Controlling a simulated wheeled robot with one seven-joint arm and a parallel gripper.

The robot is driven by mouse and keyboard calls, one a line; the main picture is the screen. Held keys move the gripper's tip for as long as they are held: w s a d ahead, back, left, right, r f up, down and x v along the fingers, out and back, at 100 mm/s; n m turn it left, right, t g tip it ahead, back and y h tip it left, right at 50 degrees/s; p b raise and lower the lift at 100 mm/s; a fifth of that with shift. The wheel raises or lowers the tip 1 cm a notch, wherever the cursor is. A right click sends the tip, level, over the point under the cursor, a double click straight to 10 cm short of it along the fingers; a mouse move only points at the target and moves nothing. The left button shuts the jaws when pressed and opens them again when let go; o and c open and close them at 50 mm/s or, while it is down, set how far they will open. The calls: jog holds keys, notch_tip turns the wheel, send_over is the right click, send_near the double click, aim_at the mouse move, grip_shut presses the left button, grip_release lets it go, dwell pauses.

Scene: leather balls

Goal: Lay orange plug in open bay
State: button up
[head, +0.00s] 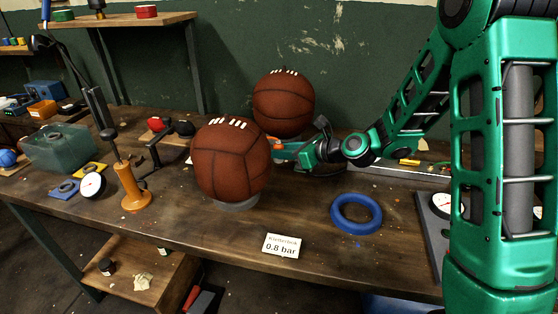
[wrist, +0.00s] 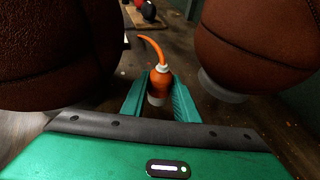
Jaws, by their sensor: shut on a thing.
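My gripper (head: 284,150) is between the two brown leather balls, its tip partly hidden behind the front ball (head: 231,160) in the head view. In the wrist view my gripper (wrist: 161,98) is shut on an orange bottle-like piece (wrist: 161,84) with a white collar and a thin curved orange spout. It may be the orange plug; no other plug stands out. A small orange bit of it (head: 271,140) shows in the head view. I cannot make out an open bay for certain.
The rear ball (head: 283,104) stands close behind. On the wooden bench (head: 320,262) are a blue ring (head: 356,213), a white card (head: 281,246), an orange-handled pump (head: 133,188) and a clear bin (head: 62,147). A dark panel (head: 431,222) lies at right. The bench between ring and card is free.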

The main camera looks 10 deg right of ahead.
jog(key=shift+f, duration=1.55)
jog(key=shift+f, duration=0.1)
jog(key=o, duration=0.9)
